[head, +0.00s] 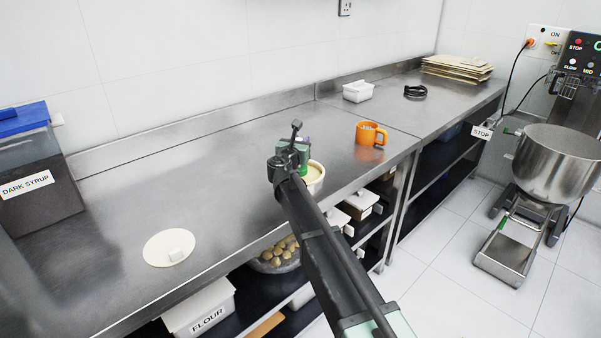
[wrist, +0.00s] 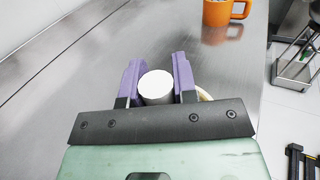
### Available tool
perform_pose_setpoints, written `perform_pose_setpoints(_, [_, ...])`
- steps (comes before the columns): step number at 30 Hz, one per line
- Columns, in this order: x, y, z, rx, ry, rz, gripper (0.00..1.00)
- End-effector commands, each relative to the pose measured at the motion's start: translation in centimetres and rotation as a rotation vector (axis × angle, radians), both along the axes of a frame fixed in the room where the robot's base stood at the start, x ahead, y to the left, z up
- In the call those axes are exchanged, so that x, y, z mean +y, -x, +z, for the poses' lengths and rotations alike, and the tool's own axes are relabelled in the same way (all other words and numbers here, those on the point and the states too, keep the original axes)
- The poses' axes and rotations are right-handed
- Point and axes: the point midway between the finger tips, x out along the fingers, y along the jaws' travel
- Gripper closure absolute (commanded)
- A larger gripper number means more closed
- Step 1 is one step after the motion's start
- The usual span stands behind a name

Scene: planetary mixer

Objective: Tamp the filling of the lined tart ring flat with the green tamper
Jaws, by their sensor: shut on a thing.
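My gripper (head: 301,151) has purple fingers, which also show in the wrist view (wrist: 155,75). It is shut on an upright cylinder with a pale round top (wrist: 155,84), the handle of the green tamper (head: 303,169). A green part of the tamper shows below the fingers in the head view. The lined tart ring (head: 316,178) is cream-coloured and stands on the steel counter, just right of and partly behind the tamper. In the wrist view only a sliver of its rim (wrist: 205,94) shows. My gripper hides its filling, and I cannot tell whether the tamper touches it.
An orange mug (head: 370,134) stands to the right on the steel counter (head: 240,150). A white lid (head: 168,247) lies front left, near the dark syrup bin (head: 38,175). A white tub (head: 357,91) and black coil (head: 415,92) lie farther back. The mixer bowl (head: 555,160) is right.

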Motion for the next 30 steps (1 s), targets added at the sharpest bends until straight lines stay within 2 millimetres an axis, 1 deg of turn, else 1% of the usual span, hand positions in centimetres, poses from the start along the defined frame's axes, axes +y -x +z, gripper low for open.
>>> perform_pose_setpoints(8, [0.0, 0.0, 0.0, 0.0, 0.0, 0.0, 1.0])
perform_pose_setpoints(16, [0.0, 0.0, 2.8, 0.0, 0.0, 0.0, 1.0])
perform_pose_setpoints(30, [0.0, 0.0, 2.6, 0.0, 0.0, 0.0, 1.0])
